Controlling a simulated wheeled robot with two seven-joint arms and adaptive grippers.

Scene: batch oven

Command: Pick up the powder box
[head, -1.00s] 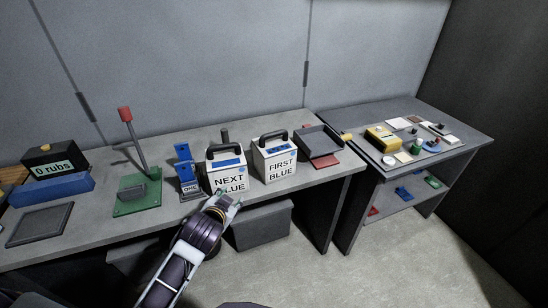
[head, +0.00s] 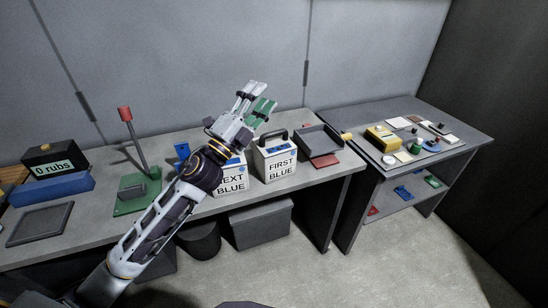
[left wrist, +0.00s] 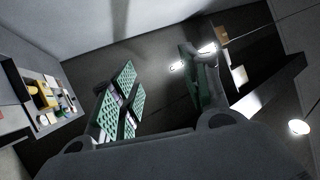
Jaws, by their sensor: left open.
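Two white boxes with black handles stand side by side on the bench. One reads "EXT BLUE", partly covered (head: 231,187), and the other reads "FIRST BLUE" (head: 275,163). Neither is marked as powder, so I cannot tell which is the powder box. My left gripper (head: 260,98) is raised above and behind these boxes in the head view, open and empty. Its arm hides the top of the left box. In the left wrist view the green-padded fingers (left wrist: 157,92) stand apart with nothing between them. My right gripper is not in view.
A dark tray (head: 319,142) stands right of the boxes. A green stand with a red-topped lever (head: 137,190) and a "0 rubs" block (head: 54,165) are at left. A side table (head: 455,127) holds small items. A grey bin (head: 262,226) is under the bench.

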